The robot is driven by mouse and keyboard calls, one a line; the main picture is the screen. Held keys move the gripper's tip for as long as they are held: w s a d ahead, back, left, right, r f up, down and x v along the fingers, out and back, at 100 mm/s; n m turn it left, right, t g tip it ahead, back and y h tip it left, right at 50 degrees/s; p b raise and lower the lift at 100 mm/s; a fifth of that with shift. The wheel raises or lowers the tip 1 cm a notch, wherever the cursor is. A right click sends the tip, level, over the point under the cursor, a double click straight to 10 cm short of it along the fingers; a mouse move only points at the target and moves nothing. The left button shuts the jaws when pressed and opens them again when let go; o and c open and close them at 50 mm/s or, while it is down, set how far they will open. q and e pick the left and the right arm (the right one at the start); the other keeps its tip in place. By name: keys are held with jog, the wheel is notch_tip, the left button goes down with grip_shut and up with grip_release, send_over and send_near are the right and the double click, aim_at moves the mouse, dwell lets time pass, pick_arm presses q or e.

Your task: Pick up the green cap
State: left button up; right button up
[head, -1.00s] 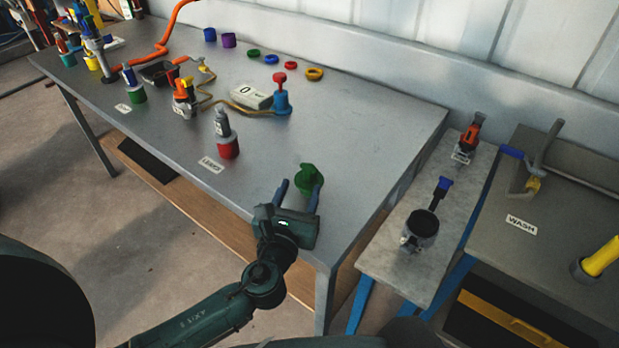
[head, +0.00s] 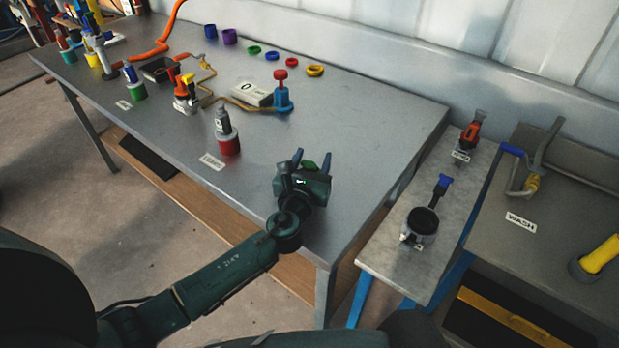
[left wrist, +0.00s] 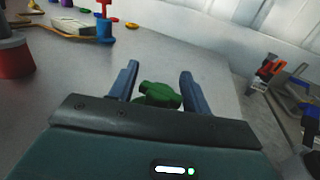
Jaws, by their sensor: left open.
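The green cap (head: 309,165) sits near the front right part of the grey workbench (head: 370,140). In the head view my left gripper (head: 312,157) hides most of it. In the left wrist view the green cap (left wrist: 160,94) shows its lobed top between the two blue fingers of my left gripper (left wrist: 158,76). The fingers are open, one on each side, with a gap to the cap on both sides. The cap's lower part is hidden behind the gripper body. My right gripper is not in view.
A red-based bottle (head: 227,138) stands left of the gripper. A blue holder with a red knob (head: 282,95) and several coloured rings are farther back. A narrow side table (head: 400,255) holds a dark cup (head: 421,224) to the right. The bench around the cap is clear.

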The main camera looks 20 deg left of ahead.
pick_arm(q)
jog(key=shift+c, duration=0.6)
grip_shut()
